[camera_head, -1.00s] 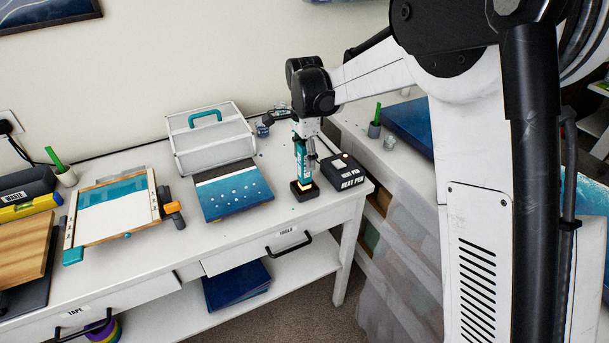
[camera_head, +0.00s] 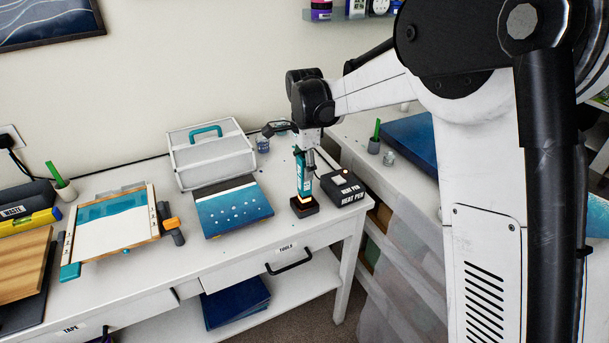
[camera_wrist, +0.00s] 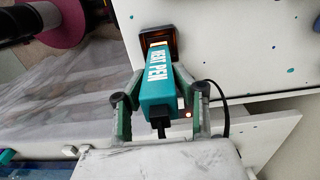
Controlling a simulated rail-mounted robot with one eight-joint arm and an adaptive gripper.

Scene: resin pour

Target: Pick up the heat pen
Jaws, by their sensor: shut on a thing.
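The heat pen (camera_head: 300,179) is a teal upright tool with a white label. Its lower end is in or over a small dark holder (camera_head: 304,207) that glows orange, near the table's right end. My gripper (camera_head: 305,160) comes down from above and is shut on the pen's upper part. In the wrist view the pen (camera_wrist: 163,88) lies between my two fingers and reads "HEAT PEN", with its tip end at the dark holder (camera_wrist: 157,42). I cannot tell whether the tip is clear of the holder.
A black control box (camera_head: 343,188) labelled HEAT PEN stands close on the right. A blue panel with white dots (camera_head: 233,207) lies to the left. A white case with a teal handle (camera_head: 210,155) is behind it. A cord (camera_wrist: 223,110) runs beside my gripper.

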